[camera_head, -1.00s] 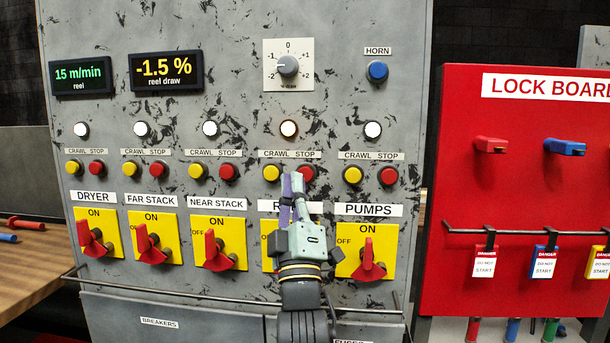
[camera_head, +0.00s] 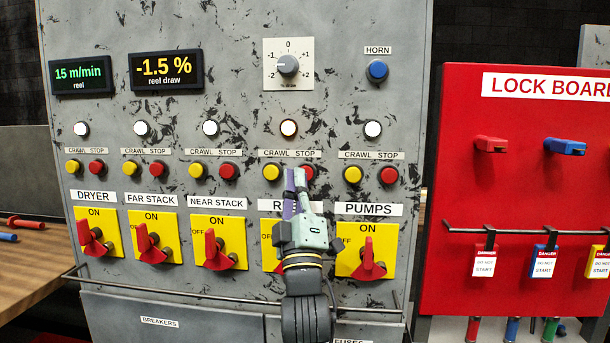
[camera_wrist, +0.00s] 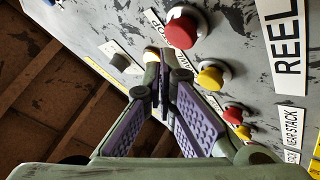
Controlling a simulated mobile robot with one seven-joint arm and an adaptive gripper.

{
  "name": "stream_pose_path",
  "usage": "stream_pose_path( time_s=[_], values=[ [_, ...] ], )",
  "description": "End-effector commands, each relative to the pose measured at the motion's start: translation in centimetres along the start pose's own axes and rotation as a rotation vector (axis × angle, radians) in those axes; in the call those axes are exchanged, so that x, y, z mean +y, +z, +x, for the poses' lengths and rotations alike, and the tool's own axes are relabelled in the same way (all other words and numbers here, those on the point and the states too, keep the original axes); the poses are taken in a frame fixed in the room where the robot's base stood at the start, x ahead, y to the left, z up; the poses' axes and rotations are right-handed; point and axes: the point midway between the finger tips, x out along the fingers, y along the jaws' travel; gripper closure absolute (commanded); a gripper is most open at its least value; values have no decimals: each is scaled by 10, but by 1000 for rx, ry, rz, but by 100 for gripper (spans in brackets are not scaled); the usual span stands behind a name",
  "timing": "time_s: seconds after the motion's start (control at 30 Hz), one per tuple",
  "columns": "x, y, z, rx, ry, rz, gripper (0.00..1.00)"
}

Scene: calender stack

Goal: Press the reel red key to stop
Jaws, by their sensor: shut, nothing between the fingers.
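The reel's red STOP key (camera_head: 309,171) sits right of its yellow CRAWL key (camera_head: 271,172), above the partly hidden REEL label (camera_head: 272,206). My gripper (camera_head: 295,171) is shut and empty, its purple and pale green fingers pointing up the panel. In the head view its tips overlap the left side of the red key. In the wrist view the red key (camera_wrist: 182,28) is beside the fingertips (camera_wrist: 158,56), to their upper right, with a visible gap in the picture. I cannot tell the tips' distance from the panel. The reel lamp (camera_head: 289,128) is white.
Other red and yellow keys flank these, including the near stack STOP key (camera_head: 228,171) and the pumps CRAWL key (camera_head: 352,174). The reel's yellow switch plate (camera_head: 267,231) is mostly behind my gripper. A rail (camera_head: 170,296) runs across the panel below.

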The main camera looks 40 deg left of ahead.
Motion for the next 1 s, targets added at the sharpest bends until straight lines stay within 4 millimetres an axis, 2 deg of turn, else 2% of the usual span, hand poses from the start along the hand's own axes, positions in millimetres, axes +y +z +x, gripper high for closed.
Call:
stream_pose_path(
  time_s=[1.0],
  values=[
    [-3, 4, 5, 0, 1, -1, 100]
  ],
)
